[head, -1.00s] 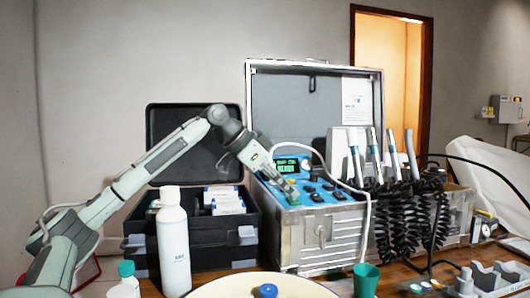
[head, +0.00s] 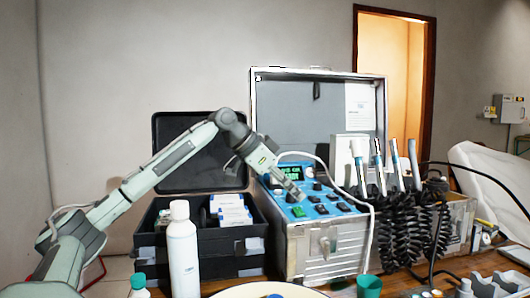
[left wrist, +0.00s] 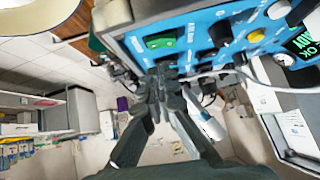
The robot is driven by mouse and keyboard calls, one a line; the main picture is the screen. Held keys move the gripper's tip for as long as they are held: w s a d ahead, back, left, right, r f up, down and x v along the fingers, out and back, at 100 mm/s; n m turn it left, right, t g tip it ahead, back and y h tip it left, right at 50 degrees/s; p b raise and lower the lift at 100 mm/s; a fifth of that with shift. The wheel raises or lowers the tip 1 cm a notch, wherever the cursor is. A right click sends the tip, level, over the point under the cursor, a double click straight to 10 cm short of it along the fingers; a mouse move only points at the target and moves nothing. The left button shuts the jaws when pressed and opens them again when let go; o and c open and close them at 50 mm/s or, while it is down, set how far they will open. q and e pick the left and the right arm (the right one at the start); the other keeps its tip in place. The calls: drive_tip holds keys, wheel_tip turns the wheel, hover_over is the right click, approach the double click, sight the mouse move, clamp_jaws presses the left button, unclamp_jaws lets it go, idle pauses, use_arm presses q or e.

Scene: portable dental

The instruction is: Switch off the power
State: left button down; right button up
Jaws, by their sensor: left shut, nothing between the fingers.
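The blue control panel (head: 325,207) is on the front of an open silver case. Its small display (head: 287,172) is lit with green characters. A green switch (head: 298,211) sits at the panel's front left corner; it also shows in the left wrist view (left wrist: 165,38). My left gripper (head: 300,195) is shut and empty, its tips just above and behind the green switch in the head view. In the left wrist view its fingertips (left wrist: 166,76) show below the switch; I cannot tell whether they touch the panel. My right gripper is not in view.
Black knobs crowd the panel beside the switch. A white hose (head: 372,235) loops over the case front. Handpieces with black coiled cords (head: 405,228) stand at right. A black open box (head: 150,250), a white bottle (head: 183,250) and a green cup (head: 368,286) stand nearby.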

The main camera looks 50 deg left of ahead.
use_arm(q)
drive_tip(key=shift+d+r+p, duration=0.15)
drive_tip(key=shift+r+p, duration=0.6)
drive_tip(key=shift+p, duration=0.15)
drive_tip(key=shift+s+b, duration=0.35)
drive_tip(key=shift+b, duration=0.1)
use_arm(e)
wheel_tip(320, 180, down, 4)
use_arm(q)
drive_tip(key=b+v, duration=0.1)
drive_tip(key=v, duration=0.8)
drive_tip(key=shift+s+r+b, duration=0.2)
drive_tip(key=shift+b, duration=0.2)
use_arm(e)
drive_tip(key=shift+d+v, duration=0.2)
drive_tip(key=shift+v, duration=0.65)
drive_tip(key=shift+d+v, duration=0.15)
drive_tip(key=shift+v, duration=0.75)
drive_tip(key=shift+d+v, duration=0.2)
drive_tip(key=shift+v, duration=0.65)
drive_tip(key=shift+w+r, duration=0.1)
